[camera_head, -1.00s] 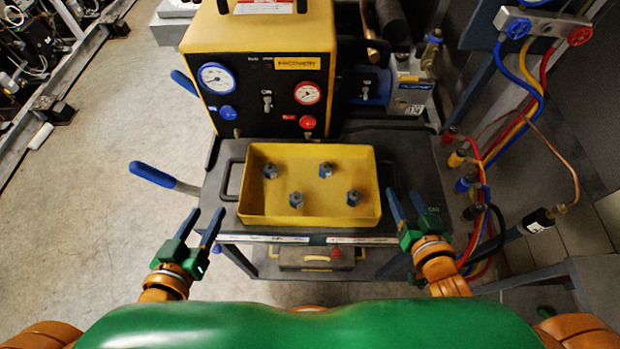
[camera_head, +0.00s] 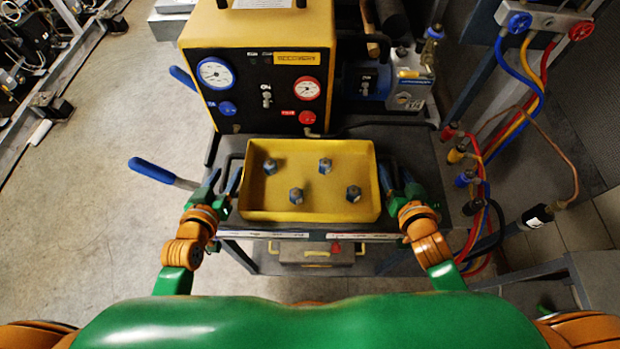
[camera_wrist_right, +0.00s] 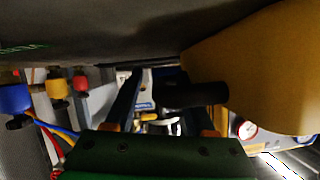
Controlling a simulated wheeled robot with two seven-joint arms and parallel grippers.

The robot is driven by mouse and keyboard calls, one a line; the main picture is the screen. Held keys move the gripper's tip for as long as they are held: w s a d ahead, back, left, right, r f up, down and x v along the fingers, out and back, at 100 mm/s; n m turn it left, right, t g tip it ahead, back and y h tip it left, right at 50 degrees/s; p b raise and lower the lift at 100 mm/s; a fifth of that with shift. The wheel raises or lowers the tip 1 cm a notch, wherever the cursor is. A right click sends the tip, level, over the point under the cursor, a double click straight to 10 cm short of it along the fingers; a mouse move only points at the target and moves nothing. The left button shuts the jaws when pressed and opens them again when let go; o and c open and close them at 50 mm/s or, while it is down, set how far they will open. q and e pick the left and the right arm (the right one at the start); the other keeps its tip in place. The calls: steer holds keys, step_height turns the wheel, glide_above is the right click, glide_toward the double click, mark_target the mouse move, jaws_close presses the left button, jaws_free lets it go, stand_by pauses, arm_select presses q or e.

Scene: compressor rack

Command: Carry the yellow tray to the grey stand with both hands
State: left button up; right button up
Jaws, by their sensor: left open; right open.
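The yellow tray (camera_head: 310,213) sits on the dark cart top, with several small blue-and-metal fittings (camera_head: 296,195) standing in it. It has a dark handle on each side. My left gripper (camera_head: 228,182) is open at the tray's left handle. My right gripper (camera_head: 400,178) is open at the right handle. In the right wrist view, the dark handle (camera_wrist_right: 190,96) sticks out from the tray's yellow wall (camera_wrist_right: 255,65) and appears between the fingers. The fingers hide much of both handles in the head view. I cannot surely identify the grey stand; a grey frame (camera_head: 595,285) shows at the lower right.
A yellow recovery machine (camera_head: 262,85) with two gauges stands just behind the tray. A blue-gripped lever (camera_head: 152,171) juts out left of the cart (camera_head: 425,165). Blue, yellow and red hoses (camera_head: 530,80) hang at right. Open floor (camera_head: 100,240) lies to the left.

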arm_select(q)
jaws_close()
arm_select(e)
jaws_close()
arm_select(q)
steer(key=shift+s+f, duration=0.1)
stand_by(1.0)
arm_select(e)
steer(key=shift+r, duration=0.1)
